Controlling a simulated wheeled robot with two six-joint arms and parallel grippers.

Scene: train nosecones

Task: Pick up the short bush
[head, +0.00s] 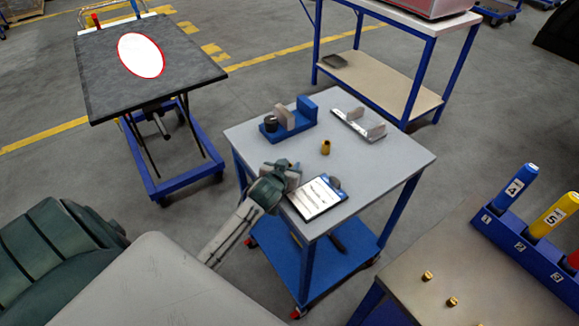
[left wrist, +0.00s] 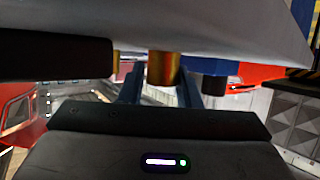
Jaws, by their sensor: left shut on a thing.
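My left gripper (head: 293,174) is over the left side of the small grey-topped table, by the clipboard. It is shut on the short bush (left wrist: 163,68), a brass cylinder in the middle of the left wrist view, just against or near the grey surface above it. The head view does not show the held bush clearly. Another brass bush (head: 325,147) stands upright on the table, to the right of and beyond the gripper. My right gripper is not in view.
The grey table (head: 400,160) carries a blue fixture (head: 305,112), a metal plate with uprights (head: 358,125) and a clipboard (head: 318,199) beside the gripper.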

